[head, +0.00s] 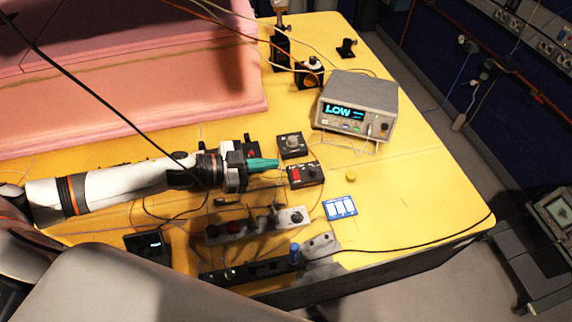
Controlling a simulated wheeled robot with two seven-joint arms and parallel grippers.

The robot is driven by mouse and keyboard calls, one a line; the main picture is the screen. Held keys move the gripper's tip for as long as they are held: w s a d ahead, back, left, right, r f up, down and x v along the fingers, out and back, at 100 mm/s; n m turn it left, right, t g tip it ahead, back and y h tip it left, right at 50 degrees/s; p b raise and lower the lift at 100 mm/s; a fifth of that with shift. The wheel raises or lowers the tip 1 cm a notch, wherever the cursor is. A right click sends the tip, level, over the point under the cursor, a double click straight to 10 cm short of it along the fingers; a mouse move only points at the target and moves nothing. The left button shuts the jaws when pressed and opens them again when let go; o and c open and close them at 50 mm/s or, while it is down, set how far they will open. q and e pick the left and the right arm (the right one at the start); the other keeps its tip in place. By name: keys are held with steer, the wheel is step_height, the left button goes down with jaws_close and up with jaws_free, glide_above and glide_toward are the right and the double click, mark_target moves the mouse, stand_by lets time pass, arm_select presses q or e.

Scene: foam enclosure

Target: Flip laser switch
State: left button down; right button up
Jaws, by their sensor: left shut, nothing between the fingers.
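My left gripper (266,164) reaches in from the left over the yellow table, with its green fingertips shut and empty. Just right of the fingertips is a small black switch box (305,174) with a red rocker and a dark knob; I cannot tell whether the fingers touch it or which way the rocker is set. A second black box (292,145) with a grey knob sits just behind it. Which box is the laser switch is not labelled legibly. A grey instrument (357,103) behind them shows "LOW" in cyan. My right gripper is not in view.
A pink foam enclosure (120,85) fills the back left. A power strip with plugs (297,216), a blue-and-white card (340,208) and a yellow puck (351,176) lie nearer the front. Loose cables cross the table. The right side of the yellow table (430,185) is clear.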

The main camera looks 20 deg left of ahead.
arm_select(q)
steer(key=p, duration=0.2)
glide_above(296, 175)
steer(key=a, duration=0.2)
steer(key=shift+s+d+f, duration=0.25)
steer(key=shift+s+f, duration=0.2)
steer(key=shift+f, duration=0.05)
steer(key=f, duration=0.3)
steer(key=shift+a, duration=0.3)
steer(key=shift+w+a+f, duration=0.15)
steer(key=shift+f, duration=0.5)
